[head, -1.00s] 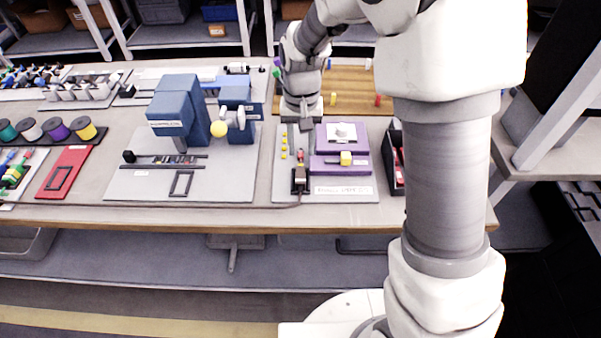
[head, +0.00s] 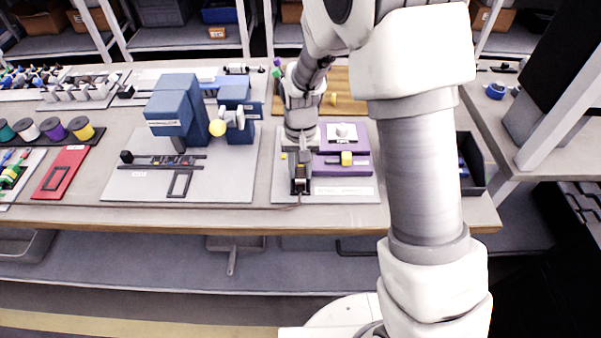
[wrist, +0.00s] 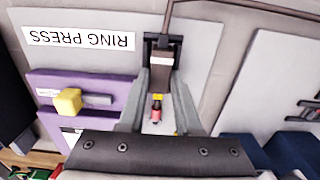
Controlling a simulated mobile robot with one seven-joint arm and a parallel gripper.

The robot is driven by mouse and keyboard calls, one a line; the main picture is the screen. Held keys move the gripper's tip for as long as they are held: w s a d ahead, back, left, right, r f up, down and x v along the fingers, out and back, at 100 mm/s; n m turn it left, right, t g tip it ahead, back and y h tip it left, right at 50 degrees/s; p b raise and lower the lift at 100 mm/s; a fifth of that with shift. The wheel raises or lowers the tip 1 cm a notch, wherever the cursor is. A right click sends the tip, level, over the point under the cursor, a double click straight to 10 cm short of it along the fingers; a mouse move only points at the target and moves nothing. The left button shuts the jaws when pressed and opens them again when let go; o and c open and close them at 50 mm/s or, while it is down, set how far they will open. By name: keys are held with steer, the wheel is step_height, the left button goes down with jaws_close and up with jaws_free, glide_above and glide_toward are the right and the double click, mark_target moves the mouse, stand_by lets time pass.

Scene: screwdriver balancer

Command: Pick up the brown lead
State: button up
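The brown lead (wrist: 161,62) is a small brown block with a cable running from its far end. It sits in a black holder (wrist: 150,40) on the grey plate of the ring press. A part with a red and yellow end (wrist: 156,108) lies in line with it, nearer the palm. My gripper (wrist: 162,78) is open, with one finger on each side of the lead's near end. Whether either fingertip touches it is unclear. In the head view my gripper (head: 301,152) is low over the plate, just behind the holder (head: 300,186), and hides part of the lead.
The purple ring press (head: 340,165) with a yellow block (head: 346,158) stands close to the right of my gripper in the head view. A blue machine (head: 178,108) stands to the left on its own grey plate. A black bin (head: 470,165) is at the right.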

mark_target(304, 173)
jaws_close()
steer(key=shift+r, duration=0.5)
steer(key=r, duration=0.2)
steer(key=d+r+p, duration=0.1)
steer(key=r, duration=0.1)
steer(key=shift+s, duration=0.1)
steer(key=d+r+p, duration=0.6)
steer(key=d+r, duration=0.1)
steer(key=d, duration=0.4)
steer(key=shift+s+r, duration=0.2)
steer(key=shift+r, duration=0.15)
